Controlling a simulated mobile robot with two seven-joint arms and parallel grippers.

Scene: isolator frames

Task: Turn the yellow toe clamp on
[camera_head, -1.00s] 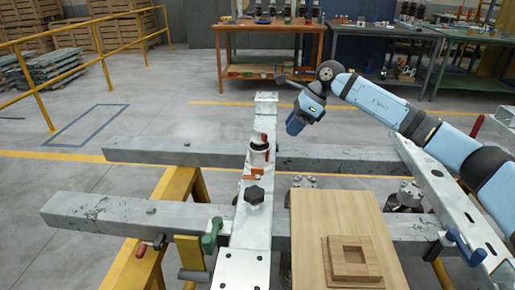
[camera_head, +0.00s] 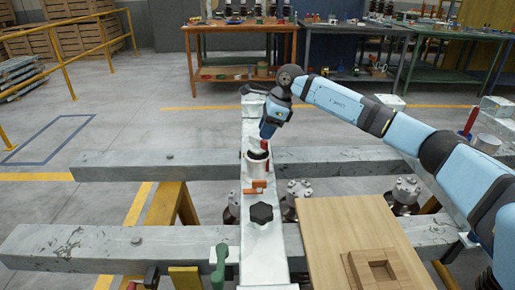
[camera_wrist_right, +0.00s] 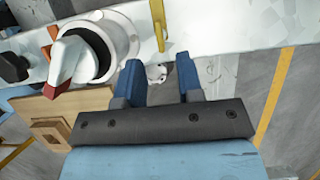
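In the right wrist view a slim yellow bar (camera_wrist_right: 158,22) stands at the white beam; I cannot tell which yellow part is the toe clamp. My right gripper (camera_head: 267,133) points down just above and behind the white round fitting with a red-and-white knob (camera_wrist_right: 68,66). In the wrist view my right gripper (camera_wrist_right: 158,85) is open and empty, apart from the yellow bar. My left gripper is out of view.
The white beam (camera_head: 263,235) runs away from me across two grey beams. A black star knob (camera_head: 262,213) and an orange part (camera_head: 258,185) stand on it. A wooden board (camera_head: 340,215) lies to its right. Workbenches (camera_head: 240,50) stand far back.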

